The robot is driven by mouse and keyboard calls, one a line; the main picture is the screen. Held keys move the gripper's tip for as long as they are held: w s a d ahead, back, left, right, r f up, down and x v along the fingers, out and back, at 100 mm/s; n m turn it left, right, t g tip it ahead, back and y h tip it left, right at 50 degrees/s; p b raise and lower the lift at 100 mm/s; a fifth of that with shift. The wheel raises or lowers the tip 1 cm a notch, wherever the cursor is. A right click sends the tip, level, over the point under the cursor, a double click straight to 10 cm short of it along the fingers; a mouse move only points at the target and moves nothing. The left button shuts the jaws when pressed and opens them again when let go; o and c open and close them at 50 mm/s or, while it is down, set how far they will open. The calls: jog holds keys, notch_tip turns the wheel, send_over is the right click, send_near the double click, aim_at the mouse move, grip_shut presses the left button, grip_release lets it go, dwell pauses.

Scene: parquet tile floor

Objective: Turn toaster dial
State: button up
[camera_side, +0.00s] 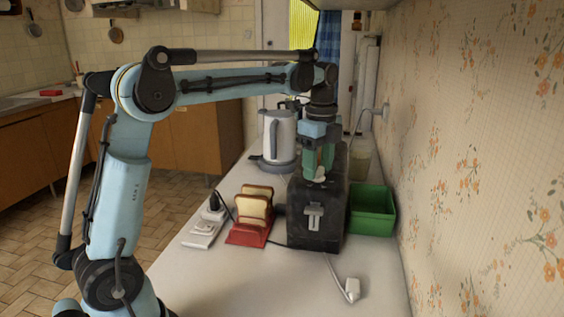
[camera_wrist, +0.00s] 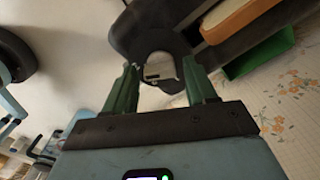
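The black toaster (camera_side: 303,233) stands on the white counter against the wall side, with a pale lever (camera_side: 313,216) on its near end. It also shows in the wrist view as a dark body (camera_wrist: 140,35). A pale round knob, which looks like the dial (camera_wrist: 160,70), has a dark mark on it. My gripper (camera_side: 318,172) points down over the toaster, its green fingers apart. In the wrist view, my gripper (camera_wrist: 158,68) has one fingertip on each side of the dial, with gaps visible. In the side view the fingers and toaster hide most of the dial.
A green bin (camera_side: 372,211) sits right of the toaster. A red rack (camera_side: 247,238) with bread (camera_side: 254,209) and a power strip (camera_side: 204,233) are left. A white kettle (camera_side: 280,137) stands behind. A white plug (camera_side: 351,290) lies in front. A bread slice (camera_wrist: 238,15) shows in the toaster.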

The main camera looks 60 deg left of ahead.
aim_at(318, 169)
jog(key=shift+o, duration=0.4)
notch_tip(318, 169, up, 12)
dwell(0.7)
jog(key=s+d+f+n+t, duration=0.3)
jog(key=s+d+f+n, duration=0.1)
jog(key=s+f+n, duration=0.3)
jog(key=s+d+f+n+t, duration=0.4)
jog(key=s+f+n, duration=0.4)
jog(key=f, duration=0.3)
jog(key=shift+d, duration=0.35)
